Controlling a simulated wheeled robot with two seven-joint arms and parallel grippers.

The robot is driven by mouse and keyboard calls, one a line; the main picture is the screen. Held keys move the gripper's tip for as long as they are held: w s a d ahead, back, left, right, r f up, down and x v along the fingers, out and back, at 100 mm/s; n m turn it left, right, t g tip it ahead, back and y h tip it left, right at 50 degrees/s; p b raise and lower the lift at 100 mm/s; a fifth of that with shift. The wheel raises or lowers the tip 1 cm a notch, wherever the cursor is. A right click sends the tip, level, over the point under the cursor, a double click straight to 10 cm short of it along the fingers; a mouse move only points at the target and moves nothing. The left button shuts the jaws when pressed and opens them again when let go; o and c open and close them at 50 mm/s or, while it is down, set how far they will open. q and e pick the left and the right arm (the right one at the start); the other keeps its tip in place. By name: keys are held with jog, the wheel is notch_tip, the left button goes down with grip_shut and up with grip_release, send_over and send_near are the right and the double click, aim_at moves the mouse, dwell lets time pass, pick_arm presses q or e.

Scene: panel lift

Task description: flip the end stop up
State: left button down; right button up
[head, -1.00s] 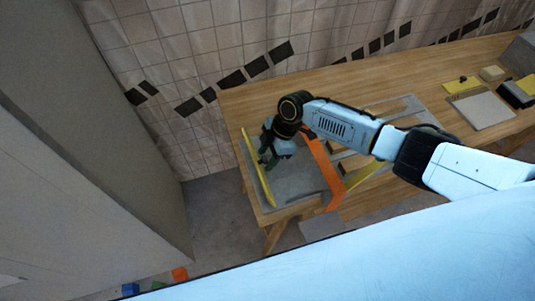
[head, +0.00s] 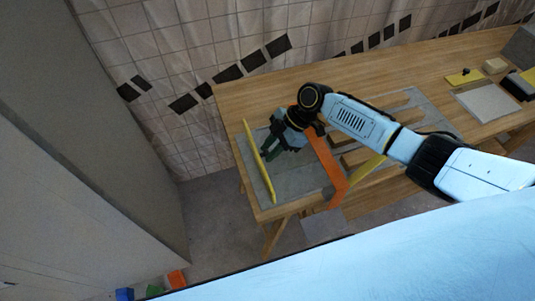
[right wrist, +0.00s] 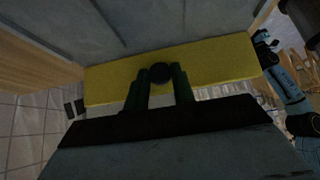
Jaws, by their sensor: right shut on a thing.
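The end stop is a long yellow bar (head: 260,170) along the left end of the grey panel bed on the table. In the right wrist view the yellow bar (right wrist: 215,62) runs across the picture with a dark round knob (right wrist: 160,72) at its middle. My right gripper (head: 267,154) is at the middle of the bar, on its right side. In the right wrist view its two green fingers (right wrist: 160,84) close on the knob from both sides. The fingertips are partly hidden in the head view. My left gripper is not in view.
An orange bar (head: 326,165) crosses the grey bed (head: 290,185) just right of my right gripper. A grey slatted frame lies beyond it under my arm. A pale board (head: 488,102) and small blocks sit at the table's right. The back of the table is clear.

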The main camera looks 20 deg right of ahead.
jog(key=shift+d+f+y+b, duration=0.25)
jog(key=shift+y+b, duration=0.15)
jog(key=shift+b, duration=0.15)
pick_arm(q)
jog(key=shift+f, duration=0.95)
pick_arm(e)
jog(key=shift+r, duration=0.1)
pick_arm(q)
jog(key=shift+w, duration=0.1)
pick_arm(e)
jog(key=o, duration=1)
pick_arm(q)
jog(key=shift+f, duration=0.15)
pick_arm(e)
jog(key=v, duration=1.3)
jog(key=shift+d+r, duration=0.1)
jog(key=shift+r, duration=0.05)
